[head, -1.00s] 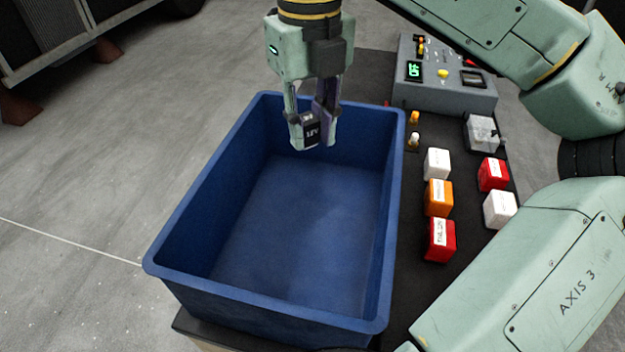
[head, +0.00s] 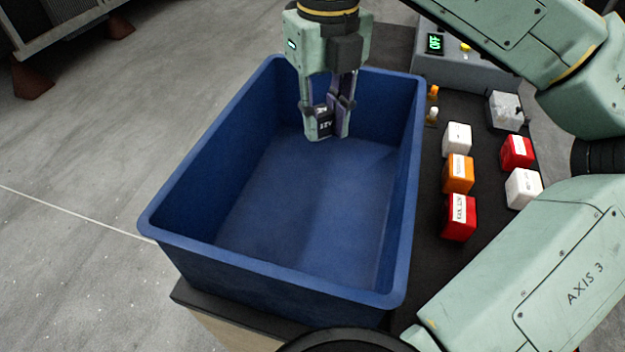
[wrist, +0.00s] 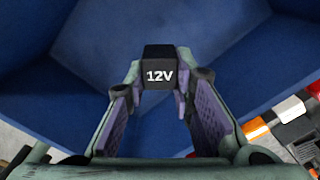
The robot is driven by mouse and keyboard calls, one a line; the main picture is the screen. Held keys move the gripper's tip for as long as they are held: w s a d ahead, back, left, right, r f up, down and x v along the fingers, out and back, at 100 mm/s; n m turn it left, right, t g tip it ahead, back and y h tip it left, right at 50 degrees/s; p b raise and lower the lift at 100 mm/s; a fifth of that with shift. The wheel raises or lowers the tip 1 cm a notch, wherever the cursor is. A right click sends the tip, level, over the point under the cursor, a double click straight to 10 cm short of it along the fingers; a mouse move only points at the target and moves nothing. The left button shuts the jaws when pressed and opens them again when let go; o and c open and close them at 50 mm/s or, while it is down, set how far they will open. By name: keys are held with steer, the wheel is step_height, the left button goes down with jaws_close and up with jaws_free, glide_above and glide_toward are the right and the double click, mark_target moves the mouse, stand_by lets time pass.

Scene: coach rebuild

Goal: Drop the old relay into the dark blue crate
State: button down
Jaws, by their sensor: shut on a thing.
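The dark blue crate (head: 290,275) stands open and empty-looking on a dark surface in the head view. My gripper (head: 326,128) points down inside the crate's far part, below the rim level as it appears. It is shut on a small black relay (head: 324,121) with white lettering. In the wrist view the relay (wrist: 160,68) reads "12V" and sits between the fingertips (wrist: 160,80). Blue crate floor (wrist: 150,25) shows behind it. I cannot tell how high the relay hangs above the floor.
Right of the crate, a dark table holds several white, orange and red blocks, such as a red one (head: 458,217). A grey box (head: 504,110) and a control panel (head: 470,72) reading "OFF" stand farther back. My arm links fill the right side.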

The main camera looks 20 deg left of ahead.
steer(key=c, duration=1.3)
jaws_free()
steer(key=shift+r, duration=3.8)
